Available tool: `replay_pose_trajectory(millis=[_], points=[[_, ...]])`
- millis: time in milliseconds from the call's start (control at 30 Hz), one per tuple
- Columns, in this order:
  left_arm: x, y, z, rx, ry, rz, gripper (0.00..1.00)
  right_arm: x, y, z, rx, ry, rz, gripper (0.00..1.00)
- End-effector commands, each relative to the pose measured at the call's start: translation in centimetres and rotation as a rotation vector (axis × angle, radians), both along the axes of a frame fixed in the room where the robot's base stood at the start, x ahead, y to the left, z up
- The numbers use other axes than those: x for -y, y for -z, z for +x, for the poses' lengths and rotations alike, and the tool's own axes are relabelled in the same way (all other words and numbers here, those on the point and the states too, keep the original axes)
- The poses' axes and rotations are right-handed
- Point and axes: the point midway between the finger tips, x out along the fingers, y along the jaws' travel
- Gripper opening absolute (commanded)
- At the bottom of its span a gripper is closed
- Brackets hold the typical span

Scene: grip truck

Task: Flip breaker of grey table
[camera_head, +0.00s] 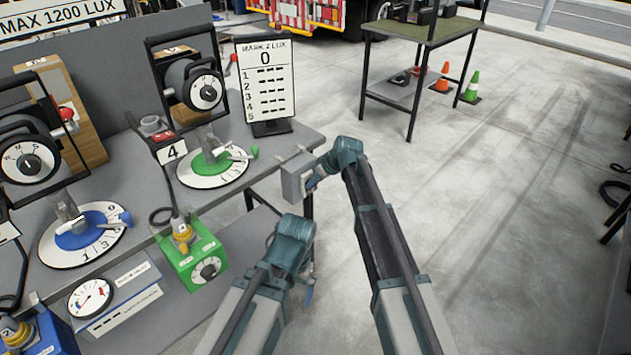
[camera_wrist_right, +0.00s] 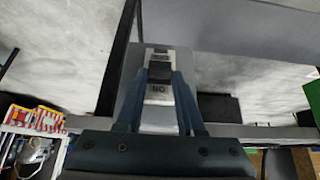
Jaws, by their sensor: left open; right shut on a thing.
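The grey table (camera_head: 285,148) stands at the left, and its breaker is a small grey box (camera_head: 293,182) fixed at its right end. In the right wrist view the breaker (camera_wrist_right: 152,116) shows a black switch (camera_wrist_right: 160,72) and a label that reads ON upside down. My right gripper (camera_head: 314,181) is at the breaker. In the wrist view its fingers (camera_wrist_right: 159,85) are shut on the black switch from both sides. My left gripper (camera_head: 308,293) is open, below and apart from the breaker; its fingers are mostly hidden behind its own wrist.
On the table are a green dial (camera_head: 212,168), a blue dial (camera_head: 85,235), black round lamps (camera_head: 200,90) and a MARK 2 LUX sign (camera_head: 266,80). Another table (camera_head: 420,32) and cones (camera_head: 442,78) stand farther back.

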Motion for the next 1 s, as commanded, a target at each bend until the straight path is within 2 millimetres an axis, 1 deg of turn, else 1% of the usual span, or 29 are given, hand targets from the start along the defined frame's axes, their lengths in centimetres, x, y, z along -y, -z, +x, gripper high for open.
replay_pose_trajectory(millis=[33, 67, 200, 233, 533, 667, 867, 1000], points=[[0.0, 0.0, 0.0, 0.000, 0.000, 0.000, 1.00, 0.0, 0.0, 0.1, 0.002, 0.001, 0.001, 0.00], [0.0, 0.0, 0.0, 0.000, 0.000, 0.000, 1.00, 0.0, 0.0, 0.1, 0.002, 0.001, 0.001, 0.39], [0.0, 0.0, 0.0, 0.000, 0.000, 0.000, 1.00, 0.0, 0.0, 0.1, 0.001, 0.000, 0.001, 0.64], [0.0, 0.0, 0.0, 0.000, 0.000, 0.000, 1.00, 0.0, 0.0, 0.1, 0.001, 0.000, 0.001, 0.68], [0.0, -0.1, 0.0, 0.000, 0.000, 0.000, 1.00, 0.0, -0.1, 0.0, 0.001, 0.000, 0.001, 0.68], [0.0, -0.5, 0.0, 0.000, 0.000, 0.000, 1.00, 0.1, -0.5, -0.1, 0.001, 0.000, 0.001, 0.68], [0.0, -2.1, 0.0, 0.000, 0.000, 0.000, 1.00, 0.8, -2.1, -0.8, 0.001, 0.000, 0.001, 0.68], [0.0, -3.9, 0.0, 0.000, 0.000, 0.000, 1.00, 1.5, -4.0, -1.6, 0.001, -0.001, 0.002, 0.68]])
